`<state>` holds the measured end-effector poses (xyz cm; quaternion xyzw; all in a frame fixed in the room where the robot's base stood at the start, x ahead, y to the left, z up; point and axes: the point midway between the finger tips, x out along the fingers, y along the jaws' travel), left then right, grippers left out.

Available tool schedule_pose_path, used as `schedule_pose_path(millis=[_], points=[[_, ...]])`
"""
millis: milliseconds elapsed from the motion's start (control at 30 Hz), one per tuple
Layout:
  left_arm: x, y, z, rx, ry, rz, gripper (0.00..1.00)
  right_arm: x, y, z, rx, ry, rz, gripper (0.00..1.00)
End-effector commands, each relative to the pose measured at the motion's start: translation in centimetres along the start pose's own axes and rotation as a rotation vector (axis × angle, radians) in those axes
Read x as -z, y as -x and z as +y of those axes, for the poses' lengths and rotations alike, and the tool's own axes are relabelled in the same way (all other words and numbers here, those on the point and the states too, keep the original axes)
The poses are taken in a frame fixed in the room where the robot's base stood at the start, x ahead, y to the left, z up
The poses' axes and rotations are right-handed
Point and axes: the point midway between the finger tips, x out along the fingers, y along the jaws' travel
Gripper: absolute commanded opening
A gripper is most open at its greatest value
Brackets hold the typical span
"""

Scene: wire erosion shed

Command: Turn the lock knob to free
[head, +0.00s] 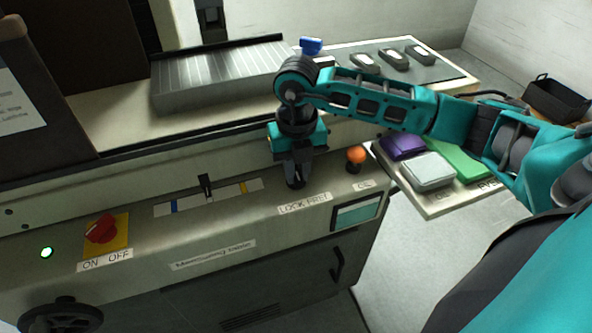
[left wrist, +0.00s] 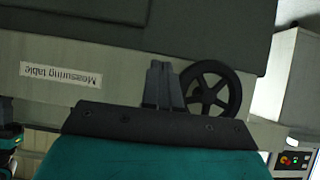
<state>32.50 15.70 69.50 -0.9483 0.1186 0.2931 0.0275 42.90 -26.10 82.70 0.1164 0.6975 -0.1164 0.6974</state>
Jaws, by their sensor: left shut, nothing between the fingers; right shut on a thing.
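My right gripper (head: 295,180) points down at the front panel of the machine, just above the "LOCK FIRST" label (head: 304,203). It is shut on the dark lock knob (head: 296,184), which is mostly hidden by the fingers; I cannot tell which way the knob is turned. My left gripper (left wrist: 162,68) shows only in the left wrist view. It is shut and empty, in front of the machine's lower front, close to a black spoked handwheel (left wrist: 210,88). Whether it touches the wheel is unclear.
An orange ball knob (head: 356,154) stands right of the lock knob. Left are a black slider (head: 206,185), a red ON/OFF switch (head: 102,229) and a lit green lamp (head: 46,252). A side shelf (head: 430,209) holds a grey box (head: 428,170). The "Measuring table" label (left wrist: 61,75) appears upside down.

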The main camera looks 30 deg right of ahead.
Motion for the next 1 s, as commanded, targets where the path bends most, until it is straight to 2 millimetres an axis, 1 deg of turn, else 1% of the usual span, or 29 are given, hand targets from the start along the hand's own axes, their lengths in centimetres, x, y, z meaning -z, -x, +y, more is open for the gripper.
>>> schedule_pose_path(millis=[467, 600, 800, 1000], points=[[-0.2, -1.0, 0.4, -0.015, -0.001, 0.007, 0.0, -0.1, -0.1, -0.3, 0.0, 0.452, -0.003, 0.0], [0.0, -1.1, 0.5, -0.019, -0.003, 0.014, 0.0, -0.1, -0.1, -0.3, 0.0, 0.575, -0.002, 0.0], [-0.3, -1.5, 0.5, -0.019, -0.003, 0.018, 0.0, -0.2, -0.1, -0.4, 0.001, 0.723, -0.002, 0.0], [-0.8, -1.7, 0.5, -0.02, -0.002, 0.014, 0.0, -0.2, 0.0, -0.4, 0.001, 0.825, -0.001, 0.0]])
